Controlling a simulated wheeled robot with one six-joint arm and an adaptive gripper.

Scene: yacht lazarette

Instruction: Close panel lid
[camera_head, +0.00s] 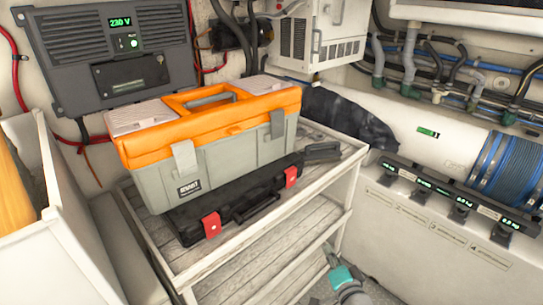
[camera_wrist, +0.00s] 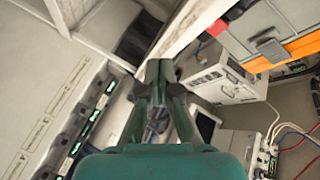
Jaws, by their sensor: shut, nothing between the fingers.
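No thing in view is marked as the panel lid, and I cannot tell which lid it is. A white cabinet (camera_head: 318,35) with vents and a grey handle hangs on the back wall; a white vented box, likely the same one, shows in the wrist view (camera_wrist: 225,80). A dark wall unit (camera_head: 112,50) with a green "230 V" display is at upper left; a smaller plate sits on its front. I cannot tell whether either has an open lid. My gripper (camera_head: 332,258) is low beside the shelf's right side, apart from both; its fingers (camera_wrist: 158,70) look closed and empty.
A grey toolbox with an orange lid (camera_head: 215,125) stands over a black case (camera_head: 240,205) on a slatted shelf (camera_head: 255,250). A white ledge with a row of dark modules (camera_head: 450,200) and a blue ribbed hose (camera_head: 505,165) are at right. Pipes and cables line the back wall.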

